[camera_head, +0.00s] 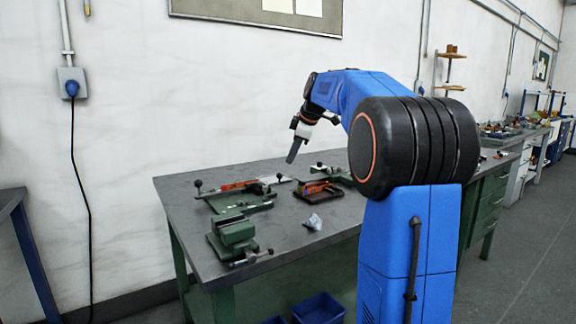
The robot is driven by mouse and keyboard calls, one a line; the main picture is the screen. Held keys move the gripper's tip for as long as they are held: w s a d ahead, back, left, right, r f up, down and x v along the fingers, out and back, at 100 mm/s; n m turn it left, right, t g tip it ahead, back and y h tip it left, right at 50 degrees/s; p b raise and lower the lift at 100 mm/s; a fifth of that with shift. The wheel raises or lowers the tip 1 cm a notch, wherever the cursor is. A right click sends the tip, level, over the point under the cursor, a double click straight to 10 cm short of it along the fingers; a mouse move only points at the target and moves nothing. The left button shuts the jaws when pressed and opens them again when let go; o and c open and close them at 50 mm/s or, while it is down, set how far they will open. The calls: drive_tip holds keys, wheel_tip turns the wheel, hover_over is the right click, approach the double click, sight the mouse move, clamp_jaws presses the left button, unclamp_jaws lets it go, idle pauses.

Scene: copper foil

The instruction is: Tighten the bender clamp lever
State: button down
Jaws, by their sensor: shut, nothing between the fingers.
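A green-based device (242,206) with an orange-red bar across it and levers with dark knobs lies toward the back left of the workbench. It looks like the bender, though I cannot be sure at this size. A dark-knobbed lever (198,186) stands up at its left end; whether this is the clamp lever, and whether it is tight, I cannot tell. My gripper (292,157) is shut and empty. It points down above the back of the bench, up and to the right of the green device, apart from it. My arm hides the right part of the bench.
The workbench (181,208) also bears a green vise (232,232) at the front left, a crumpled grey piece (313,222), and a smaller device with orange parts (319,189) below my gripper. Blue bins (319,308) stand under the bench. The bench's left corner is bare.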

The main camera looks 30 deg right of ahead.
drive_tip(key=v, duration=0.4)
drive_tip(key=shift+d+r, duration=0.2)
drive_tip(key=shift+d, duration=0.05)
idle(0.3)
